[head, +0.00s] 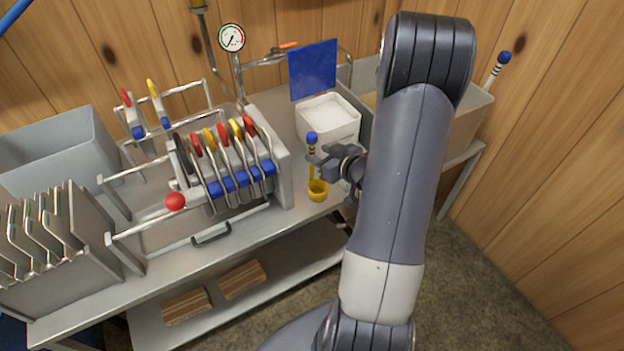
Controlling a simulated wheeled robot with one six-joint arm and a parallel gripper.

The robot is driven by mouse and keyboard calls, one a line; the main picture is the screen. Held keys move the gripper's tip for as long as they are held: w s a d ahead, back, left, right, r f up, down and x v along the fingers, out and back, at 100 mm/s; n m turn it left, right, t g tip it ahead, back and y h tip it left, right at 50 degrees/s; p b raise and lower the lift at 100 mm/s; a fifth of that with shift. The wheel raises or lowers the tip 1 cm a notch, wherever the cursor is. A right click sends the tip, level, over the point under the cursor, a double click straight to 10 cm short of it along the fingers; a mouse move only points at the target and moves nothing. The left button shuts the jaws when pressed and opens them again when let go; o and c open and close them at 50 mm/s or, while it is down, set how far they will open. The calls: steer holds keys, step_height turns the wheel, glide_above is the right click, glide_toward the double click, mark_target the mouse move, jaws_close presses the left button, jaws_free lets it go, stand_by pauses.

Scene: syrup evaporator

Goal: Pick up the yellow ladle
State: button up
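The yellow ladle (318,190) is at the right part of the metal bench in the head view. Its yellow bowl is low and its thin handle rises to a blue top (312,138); it looks close to upright. My gripper (315,164) reaches in from the right at the middle of the handle. The fingertips overlap the handle in the picture. They are small and dark, so I cannot tell whether they are closed on it or only beside it.
A white container (328,130) with a raised blue lid (313,70) stands behind the ladle. Left of it is a rack of coloured-handled tools (232,160) with a red ball knob (175,201). A grey bin (470,125) stands at the right, partly behind my arm.

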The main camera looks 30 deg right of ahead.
steer(key=d+p+x, duration=0.1)
steer(key=x, duration=0.5)
steer(key=shift+w+a+f, duration=0.25)
steer(key=shift+a+f, duration=0.05)
steer(key=shift+a, duration=0.05)
jaws_close()
stand_by(0.4)
